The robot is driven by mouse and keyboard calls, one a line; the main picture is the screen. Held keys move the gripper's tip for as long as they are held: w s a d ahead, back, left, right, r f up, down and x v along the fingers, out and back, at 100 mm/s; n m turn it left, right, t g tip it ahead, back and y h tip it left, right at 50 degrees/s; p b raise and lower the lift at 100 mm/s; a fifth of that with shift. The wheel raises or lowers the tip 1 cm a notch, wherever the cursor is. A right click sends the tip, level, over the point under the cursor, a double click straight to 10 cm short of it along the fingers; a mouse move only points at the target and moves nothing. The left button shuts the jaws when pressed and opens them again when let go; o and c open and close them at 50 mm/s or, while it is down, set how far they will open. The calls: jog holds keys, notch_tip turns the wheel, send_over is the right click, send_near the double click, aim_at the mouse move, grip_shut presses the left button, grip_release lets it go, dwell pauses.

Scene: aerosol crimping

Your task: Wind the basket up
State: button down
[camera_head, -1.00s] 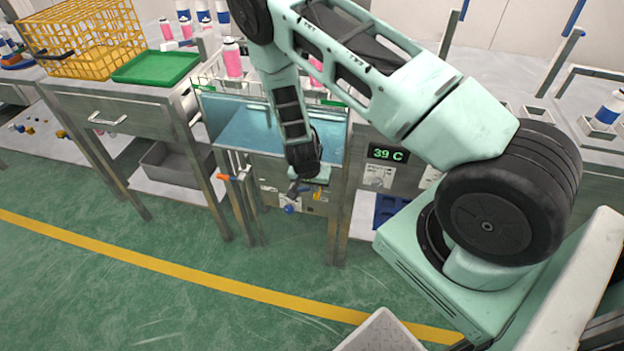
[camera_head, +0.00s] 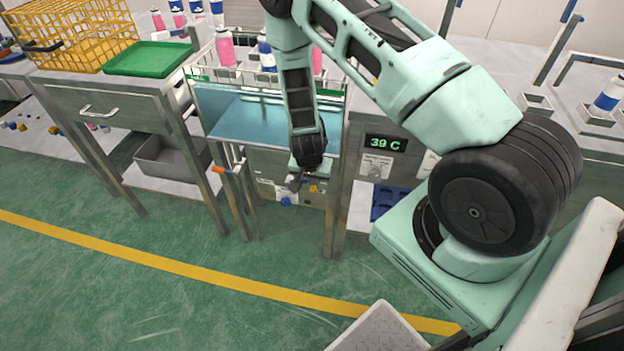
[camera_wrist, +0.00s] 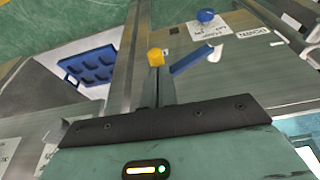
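The wire basket (camera_head: 335,88) stands at the blue water tank (camera_head: 240,125), with pink and white bottles in it. My arm hides part of it. My gripper (camera_head: 297,182) is low at the tank's front panel. The wrist view shows a yellow knob (camera_wrist: 156,57) just beyond my gripper (camera_wrist: 165,90), with a blue bar (camera_wrist: 192,60) to its right. The yellow knob (camera_head: 313,188) also shows small in the head view. The narrow grey fingers look close together, but whether they hold anything is unclear.
A blue knob (camera_head: 286,201) is on the panel below my gripper. An orange handle (camera_head: 222,169) is at the left. A yellow crate (camera_head: 85,35) and green tray (camera_head: 150,58) are on the left table. A blue rack (camera_wrist: 90,65) is on a low shelf.

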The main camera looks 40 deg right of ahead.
jog(key=shift+s+f, duration=0.15)
jog(key=shift+f, duration=0.05)
jog(key=shift+t+y, duration=0.7)
jog(key=shift+t, duration=0.1)
jog(key=shift+s+d+f+b, duration=0.35)
jog(key=shift+f+b, duration=0.4)
jog(key=shift+b, duration=0.25)
jog(key=shift+s+d+f+b, duration=0.2)
jog(key=shift+s+f+b, duration=0.2)
jog(key=shift+f+b, duration=0.55)
jog(key=shift+s+d+f+b, duration=0.35)
jog(key=shift+f+b, duration=0.25)
jog(key=shift+b, duration=0.5)
